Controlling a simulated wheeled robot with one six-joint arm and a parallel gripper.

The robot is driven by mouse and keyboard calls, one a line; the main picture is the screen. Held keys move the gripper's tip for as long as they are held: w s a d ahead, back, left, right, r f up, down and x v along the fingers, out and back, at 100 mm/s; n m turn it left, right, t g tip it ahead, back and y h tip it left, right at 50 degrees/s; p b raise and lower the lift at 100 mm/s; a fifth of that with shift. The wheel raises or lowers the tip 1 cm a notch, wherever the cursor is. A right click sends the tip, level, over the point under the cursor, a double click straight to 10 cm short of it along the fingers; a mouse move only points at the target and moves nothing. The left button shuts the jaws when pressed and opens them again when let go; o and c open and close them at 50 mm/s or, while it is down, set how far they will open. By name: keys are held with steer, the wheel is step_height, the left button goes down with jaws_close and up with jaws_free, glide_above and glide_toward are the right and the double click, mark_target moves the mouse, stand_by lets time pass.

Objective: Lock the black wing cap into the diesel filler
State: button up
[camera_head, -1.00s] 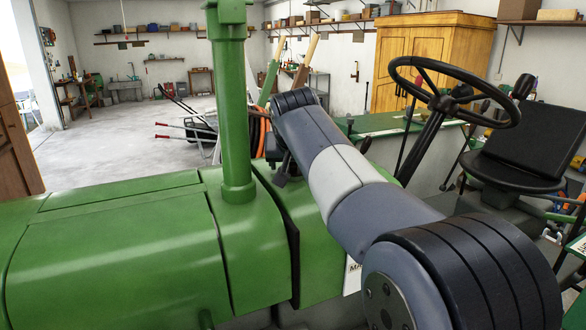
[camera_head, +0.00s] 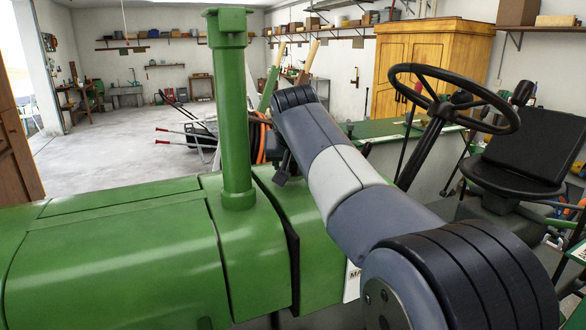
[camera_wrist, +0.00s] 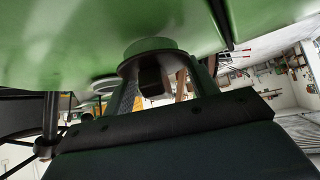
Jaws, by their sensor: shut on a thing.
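The black wing cap (camera_wrist: 150,75) shows in the wrist view, with its dark round rim against a short green round neck, the diesel filler (camera_wrist: 152,46). The rim appears to meet the neck; whether it is seated or locked I cannot tell. My gripper (camera_wrist: 168,82) is shut on the cap's wing, with one finger on each side. The neck stands out from the green tractor bodywork (camera_wrist: 60,45). In the head view, my arm crosses in front of the green hood (camera_head: 110,260). The cap, filler and gripper fingers cannot be made out there.
A green upright pipe (camera_head: 234,120) rises from the hood close to the left of my arm. The steering wheel (camera_head: 455,128) and black seat (camera_head: 525,150) are at the right. A wooden cabinet (camera_head: 425,70) stands behind. The floor (camera_head: 110,140) at the back left is clear.

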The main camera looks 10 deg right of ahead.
step_height(320, 180, up, 8)
steer(key=shift+r+p, duration=0.25)
steer(key=shift+p, duration=0.35)
stand_by(0.4)
